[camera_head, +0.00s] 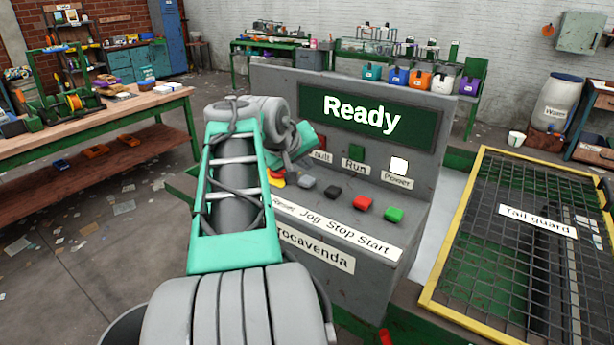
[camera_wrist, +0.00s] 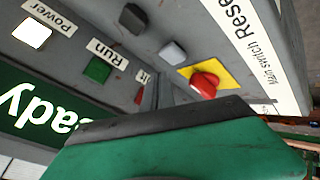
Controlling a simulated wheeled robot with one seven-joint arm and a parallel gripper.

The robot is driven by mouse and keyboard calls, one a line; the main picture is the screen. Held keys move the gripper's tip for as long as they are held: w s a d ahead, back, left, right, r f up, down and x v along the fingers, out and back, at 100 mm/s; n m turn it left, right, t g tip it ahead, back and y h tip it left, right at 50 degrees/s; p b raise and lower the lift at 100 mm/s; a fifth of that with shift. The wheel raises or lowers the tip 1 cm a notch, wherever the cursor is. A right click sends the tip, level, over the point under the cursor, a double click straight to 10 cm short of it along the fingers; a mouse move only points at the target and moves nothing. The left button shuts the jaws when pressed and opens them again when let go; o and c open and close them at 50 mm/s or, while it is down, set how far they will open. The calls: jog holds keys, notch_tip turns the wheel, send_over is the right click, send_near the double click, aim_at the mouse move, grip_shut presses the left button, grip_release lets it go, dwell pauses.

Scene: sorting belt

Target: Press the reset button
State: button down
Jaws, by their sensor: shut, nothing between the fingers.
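The reset button is the light grey button (camera_head: 306,182) on the console's sloped panel, above the "Reset" label. In the wrist view the grey button (camera_wrist: 172,52) sits between the black jog button (camera_wrist: 133,18) and the red main switch (camera_wrist: 205,83) on its yellow plate. My gripper (camera_wrist: 165,120) is shut and empty, and fills the lower part of the wrist view, with a gap in the picture between its dark edge and the grey button.
The grey console (camera_head: 275,110) shows "Ready" on its green screen (camera_head: 360,122). The red stop button (camera_head: 362,203) and green start button (camera_head: 394,214) lie right of jog. The Power lamp (camera_head: 398,166) is lit white. A yellow-framed tail guard (camera_head: 480,150) stands at right.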

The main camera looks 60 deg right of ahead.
aim_at(305, 182)
jog(key=shift+r+p, duration=1.3)
jog(key=shift+r, duration=0.65)
